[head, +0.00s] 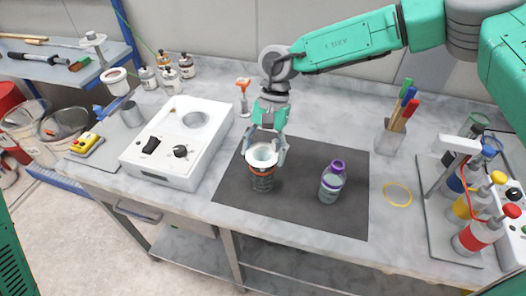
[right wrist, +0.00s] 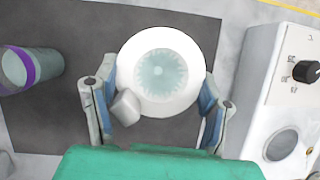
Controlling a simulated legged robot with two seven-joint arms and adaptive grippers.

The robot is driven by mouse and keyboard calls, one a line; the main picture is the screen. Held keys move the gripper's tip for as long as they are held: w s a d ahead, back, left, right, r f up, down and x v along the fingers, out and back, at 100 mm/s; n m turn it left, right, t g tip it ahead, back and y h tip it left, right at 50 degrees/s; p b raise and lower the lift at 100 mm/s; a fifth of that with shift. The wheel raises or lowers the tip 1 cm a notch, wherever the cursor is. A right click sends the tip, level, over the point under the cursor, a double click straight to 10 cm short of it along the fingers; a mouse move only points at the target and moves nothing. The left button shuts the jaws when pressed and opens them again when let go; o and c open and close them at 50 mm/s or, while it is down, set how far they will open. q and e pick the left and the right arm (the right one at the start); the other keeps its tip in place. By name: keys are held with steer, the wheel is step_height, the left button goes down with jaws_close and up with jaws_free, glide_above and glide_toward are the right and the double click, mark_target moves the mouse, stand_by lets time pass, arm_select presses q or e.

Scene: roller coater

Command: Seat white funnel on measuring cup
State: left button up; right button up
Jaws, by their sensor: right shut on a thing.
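The white funnel (head: 262,156) is between the fingers of my right gripper (head: 266,150), which is shut on it. In the right wrist view, the funnel's round white rim (right wrist: 160,62) faces the camera, with a finger on each side. Directly below the funnel in the head view, a dark see-through cup with an orange-red band (head: 262,181), apparently the measuring cup, stands on the dark mat (head: 310,212). The funnel's lower end overlaps the cup's top, so I cannot tell whether it touches or is seated. My left gripper is not in view.
A purple-capped bottle (head: 332,182) stands on the mat to the right. A white device with a knob (head: 180,145) is to the left. A yellow ring (head: 397,194), a pen holder (head: 389,137) and a bottle rack (head: 440,215) are further right. The mat's front is clear.

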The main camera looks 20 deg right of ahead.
steer(key=o, duration=1.1)
steer(key=shift+c, duration=0.2)
steer(key=v, duration=1.2)
